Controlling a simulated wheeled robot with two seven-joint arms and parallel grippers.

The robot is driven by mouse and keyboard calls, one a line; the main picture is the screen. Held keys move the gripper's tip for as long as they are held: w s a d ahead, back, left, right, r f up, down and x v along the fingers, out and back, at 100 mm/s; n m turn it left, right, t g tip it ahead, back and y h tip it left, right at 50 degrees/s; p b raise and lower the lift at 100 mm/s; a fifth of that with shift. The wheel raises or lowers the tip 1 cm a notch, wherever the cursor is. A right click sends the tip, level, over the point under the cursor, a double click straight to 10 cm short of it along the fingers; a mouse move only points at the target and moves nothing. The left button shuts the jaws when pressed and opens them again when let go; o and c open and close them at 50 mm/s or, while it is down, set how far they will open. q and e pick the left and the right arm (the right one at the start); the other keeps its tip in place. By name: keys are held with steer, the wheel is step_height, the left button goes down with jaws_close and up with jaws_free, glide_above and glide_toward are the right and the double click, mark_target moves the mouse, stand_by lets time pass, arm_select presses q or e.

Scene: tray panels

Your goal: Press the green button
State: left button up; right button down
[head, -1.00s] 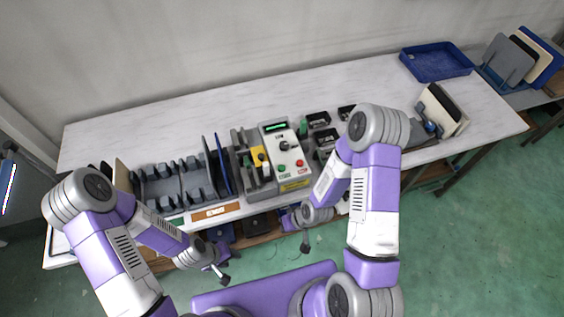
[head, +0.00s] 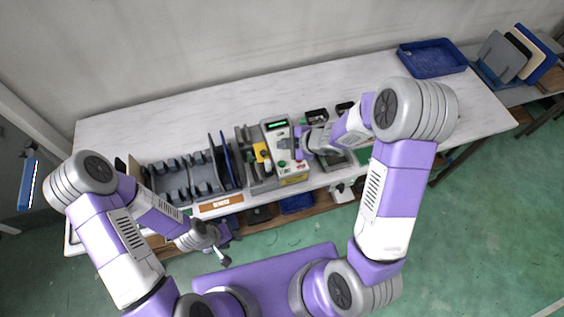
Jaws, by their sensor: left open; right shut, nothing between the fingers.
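The control box (head: 277,125) stands on the table with a small green-lit display at its far end. The green button (head: 282,163) shows as a small spot on the near left part of its top face. My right gripper (head: 300,147) is shut and empty, over the right side of the box, just right of and beyond the green button. It hides the red button and part of the panel. I cannot tell whether it touches the box. My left gripper (head: 223,258) is open and empty in front of the table, well away from the box.
A grey rack (head: 175,184) and an upright blue panel (head: 226,158) stand left of the box. Black bins (head: 317,116) stand beyond my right forearm. A blue tray (head: 432,58) lies at the far right. The back of the table is clear.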

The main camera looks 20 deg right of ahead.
mark_target(284, 165)
steer(key=shift+f, duration=0.1)
step_height(284, 165, down, 9)
steer(key=b, duration=0.8)
stand_by(1.8)
steer(key=shift+f+b, duration=0.3)
steer(key=shift+b, duration=0.25)
